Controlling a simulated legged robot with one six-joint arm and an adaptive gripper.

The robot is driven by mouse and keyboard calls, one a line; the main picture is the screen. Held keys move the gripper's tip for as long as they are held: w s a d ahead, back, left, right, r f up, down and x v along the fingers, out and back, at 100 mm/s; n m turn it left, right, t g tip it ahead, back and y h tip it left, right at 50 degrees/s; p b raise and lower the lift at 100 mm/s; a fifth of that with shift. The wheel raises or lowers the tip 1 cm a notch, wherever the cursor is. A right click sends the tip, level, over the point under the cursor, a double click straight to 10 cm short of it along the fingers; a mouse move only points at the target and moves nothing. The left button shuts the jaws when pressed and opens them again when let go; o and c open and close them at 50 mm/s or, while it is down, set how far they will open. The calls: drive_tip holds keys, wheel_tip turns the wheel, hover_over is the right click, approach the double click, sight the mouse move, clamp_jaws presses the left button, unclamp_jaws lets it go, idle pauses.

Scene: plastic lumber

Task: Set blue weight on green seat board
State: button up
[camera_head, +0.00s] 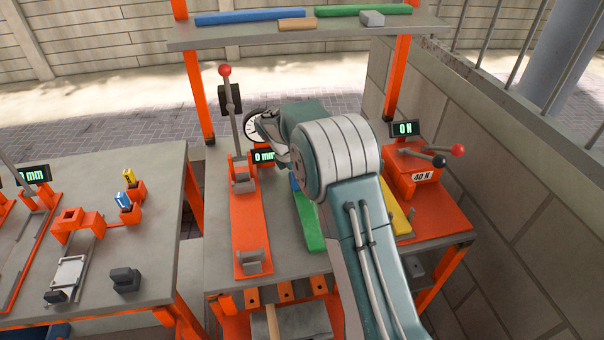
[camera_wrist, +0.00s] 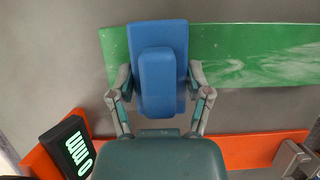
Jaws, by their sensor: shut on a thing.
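My gripper (camera_wrist: 160,76) is shut on the blue weight (camera_wrist: 158,36) in the wrist view, with one finger on each side of its raised grip. The weight overlaps the left end of the green seat board (camera_wrist: 252,56) in that view. I cannot tell whether it touches the board or hangs just above it. In the head view the green board (camera_head: 310,230) lies on the right bench, partly covered by my arm. A small bit of blue (camera_head: 294,186) shows beside my arm there, and my gripper's fingers are hidden.
An orange lever fixture (camera_head: 250,225) stands left of the green board, with a "0 mm" display (camera_head: 263,156). A yellow board (camera_head: 402,222) and an orange 40 N press (camera_head: 425,190) lie to the right. A shelf (camera_head: 290,35) spans above the back.

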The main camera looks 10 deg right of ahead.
drive_tip(key=o, duration=1.3)
drive_tip(key=shift+o, duration=0.3)
drive_tip(key=shift+f, duration=0.1)
drive_tip(key=shift+f, duration=0.15)
drive_tip(key=shift+r, duration=3.6)
